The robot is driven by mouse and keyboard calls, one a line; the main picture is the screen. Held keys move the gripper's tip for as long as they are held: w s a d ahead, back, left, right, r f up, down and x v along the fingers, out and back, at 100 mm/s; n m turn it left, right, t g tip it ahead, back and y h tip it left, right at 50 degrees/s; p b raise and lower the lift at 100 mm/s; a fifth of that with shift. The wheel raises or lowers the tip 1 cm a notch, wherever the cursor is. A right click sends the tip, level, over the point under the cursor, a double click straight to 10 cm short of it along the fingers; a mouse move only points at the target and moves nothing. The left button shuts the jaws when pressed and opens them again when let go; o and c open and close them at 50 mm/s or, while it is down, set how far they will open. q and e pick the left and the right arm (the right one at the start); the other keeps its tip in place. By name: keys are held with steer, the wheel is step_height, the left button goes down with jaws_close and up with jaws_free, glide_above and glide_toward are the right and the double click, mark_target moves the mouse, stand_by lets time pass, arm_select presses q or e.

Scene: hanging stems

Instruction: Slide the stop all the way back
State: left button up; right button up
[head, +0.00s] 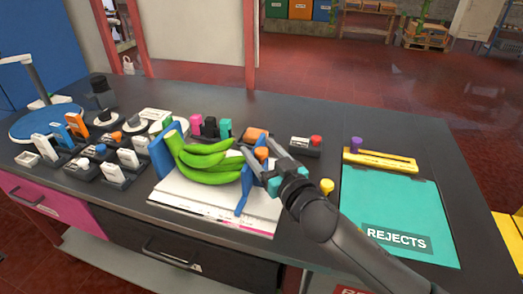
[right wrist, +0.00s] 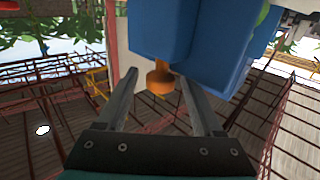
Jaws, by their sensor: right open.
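The stop looks like the blue upright piece (head: 243,190) at the right end of a white board (head: 215,207). It has an orange knob (head: 261,154). A bunch of green bananas (head: 212,170) lies on the board between the stop and a blue end piece (head: 163,155) at left. My right gripper (head: 258,149) is open at the knob. In the right wrist view, the orange knob (right wrist: 160,82) sticks out from blue blocks (right wrist: 160,30) between the two spread fingertips (right wrist: 158,80). I cannot tell whether either finger touches it. My left gripper is not in view.
A teal mat marked REJECTS (head: 395,205) lies at right, with a yellow bar (head: 380,160) along its back. A small black box with a red button (head: 305,147) stands behind my right arm. Several small blocks and holders crowd the left. The back right of the table is clear.

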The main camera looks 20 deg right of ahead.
jaws_close()
stand_by(0.5)
stand_by(0.9)
